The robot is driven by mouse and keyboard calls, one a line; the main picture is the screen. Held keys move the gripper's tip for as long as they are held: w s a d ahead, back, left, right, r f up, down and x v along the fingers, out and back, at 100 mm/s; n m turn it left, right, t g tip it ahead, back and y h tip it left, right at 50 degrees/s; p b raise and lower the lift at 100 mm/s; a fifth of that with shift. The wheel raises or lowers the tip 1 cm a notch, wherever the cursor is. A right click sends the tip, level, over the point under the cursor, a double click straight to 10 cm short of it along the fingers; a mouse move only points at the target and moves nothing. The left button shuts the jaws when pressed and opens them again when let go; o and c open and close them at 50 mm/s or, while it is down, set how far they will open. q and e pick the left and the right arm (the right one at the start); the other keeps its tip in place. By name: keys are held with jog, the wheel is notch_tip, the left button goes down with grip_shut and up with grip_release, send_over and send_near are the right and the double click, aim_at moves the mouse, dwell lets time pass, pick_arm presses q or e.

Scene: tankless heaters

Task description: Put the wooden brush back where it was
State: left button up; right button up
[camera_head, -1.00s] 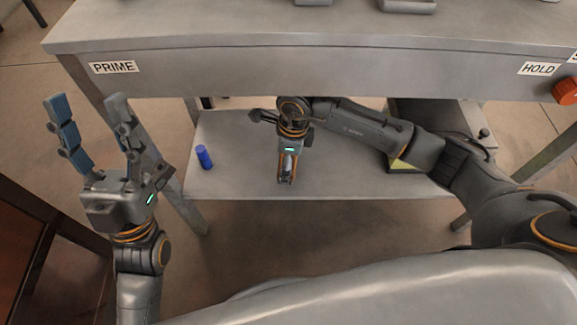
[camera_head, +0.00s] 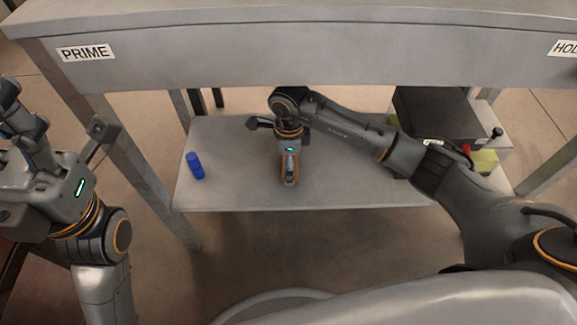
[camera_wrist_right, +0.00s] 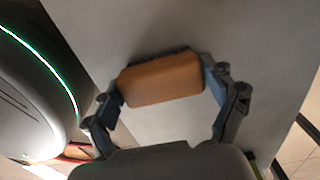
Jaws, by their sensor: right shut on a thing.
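The wooden brush (camera_wrist_right: 162,80), a brown block with a dark edge along its far side, is between the two fingers of my right gripper (camera_wrist_right: 164,88) in the right wrist view. The gripper is shut on its ends. I cannot tell whether the brush touches the shelf. My left gripper (camera_head: 60,120) is raised at the left, its fingers apart and empty.
A black box (camera_head: 435,115) and a yellow-green item (camera_head: 485,160) are at the right. The upper tabletop (camera_head: 300,15), with a PRIME label (camera_head: 85,52), overhangs the shelf.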

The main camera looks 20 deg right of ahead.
jog(key=o, duration=0.9)
jog(key=shift+c, duration=0.2)
